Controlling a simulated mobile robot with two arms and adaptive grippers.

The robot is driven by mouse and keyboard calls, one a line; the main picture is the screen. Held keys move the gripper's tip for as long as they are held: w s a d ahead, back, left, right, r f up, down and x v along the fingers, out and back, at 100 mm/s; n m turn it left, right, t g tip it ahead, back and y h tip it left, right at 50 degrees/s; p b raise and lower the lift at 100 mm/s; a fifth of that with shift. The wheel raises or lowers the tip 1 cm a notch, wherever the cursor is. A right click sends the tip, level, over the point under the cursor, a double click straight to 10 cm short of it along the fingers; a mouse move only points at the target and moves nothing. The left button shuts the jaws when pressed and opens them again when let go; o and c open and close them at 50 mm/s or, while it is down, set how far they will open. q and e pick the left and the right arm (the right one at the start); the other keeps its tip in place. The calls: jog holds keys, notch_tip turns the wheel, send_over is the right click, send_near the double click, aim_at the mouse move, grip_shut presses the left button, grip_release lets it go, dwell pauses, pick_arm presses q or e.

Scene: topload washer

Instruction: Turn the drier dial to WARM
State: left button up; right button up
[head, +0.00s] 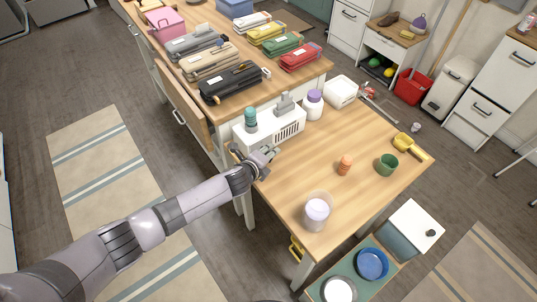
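A white box-shaped unit with dark vent slots (288,132), which looks like the drier, stands at the left edge of the wooden table. A teal round-topped piece (250,118) and a grey piece (284,104) stick up from its top. My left gripper (268,154) is at the near, lower-left side of the unit, close to its front face. I cannot tell whether it touches the unit. Its fingers are small and partly merge with the unit, so their opening is unclear. No dial or WARM mark can be made out. My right gripper is out of view.
A purple-capped white bottle (314,104) and a white box (341,92) stand just right of the unit. An orange bottle (345,165), a green cup (387,164) and a clear jar (317,210) stand farther right and nearer. The table between them is clear.

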pick_arm(q)
jog(key=v, duration=1.2)
dwell(0.3)
jog(key=shift+o, duration=0.2)
